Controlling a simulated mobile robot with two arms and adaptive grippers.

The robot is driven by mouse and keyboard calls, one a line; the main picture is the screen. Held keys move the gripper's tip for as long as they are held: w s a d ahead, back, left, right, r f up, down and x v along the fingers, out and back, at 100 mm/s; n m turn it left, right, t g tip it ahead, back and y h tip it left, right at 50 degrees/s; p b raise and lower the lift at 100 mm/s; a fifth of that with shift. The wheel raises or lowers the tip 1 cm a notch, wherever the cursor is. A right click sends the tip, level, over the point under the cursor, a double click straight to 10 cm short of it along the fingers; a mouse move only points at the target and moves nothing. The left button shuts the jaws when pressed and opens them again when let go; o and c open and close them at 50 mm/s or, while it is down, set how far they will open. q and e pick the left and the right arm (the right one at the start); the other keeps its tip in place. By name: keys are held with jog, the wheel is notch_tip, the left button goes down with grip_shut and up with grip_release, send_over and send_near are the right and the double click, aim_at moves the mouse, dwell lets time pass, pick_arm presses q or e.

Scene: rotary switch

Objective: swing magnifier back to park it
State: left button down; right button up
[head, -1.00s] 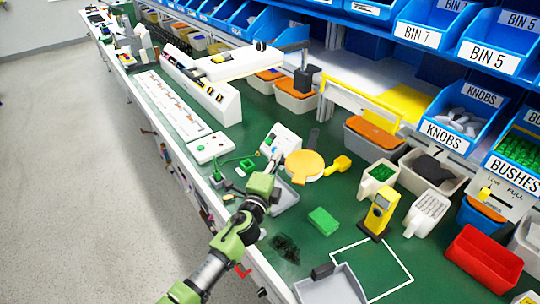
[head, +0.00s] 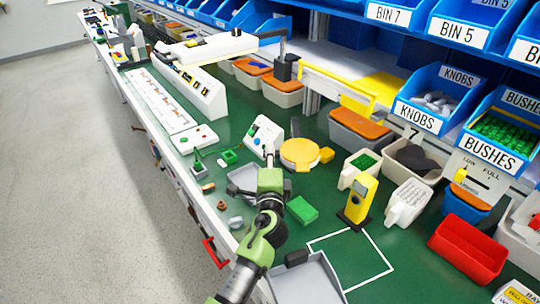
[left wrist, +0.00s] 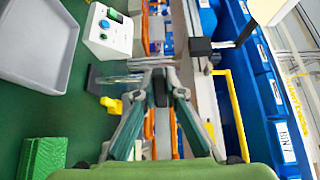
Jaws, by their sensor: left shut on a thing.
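The magnifier, a round yellow disc (head: 302,153), hangs or rests over the green bench right of a white box with a blue button (head: 263,135). A small yellow block (head: 326,155) sits close to its right edge. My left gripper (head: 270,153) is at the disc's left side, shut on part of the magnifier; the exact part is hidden. In the left wrist view my left gripper (left wrist: 160,78) has its fingers close together, with a clear bar beside the tips. The disc face is not clear there. My right gripper is not in view.
A green block (head: 302,209), a grey tray (head: 243,178) and a yellow tester (head: 358,200) stand nearby. A white lamp-like head (head: 205,47) reaches over the bench farther left.

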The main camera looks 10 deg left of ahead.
pick_arm(q)
jog(key=c, duration=2.1)
grip_release()
jog(key=shift+a, duration=0.15)
jog(key=shift+s+d, duration=0.2)
jog(key=shift+s, duration=0.25)
jog(key=s, duration=0.3)
jog(key=s+d, duration=0.1)
jog(key=s, duration=0.3)
jog(key=s+d, duration=0.1)
jog(key=s, duration=0.2)
jog(key=shift+s, duration=0.4)
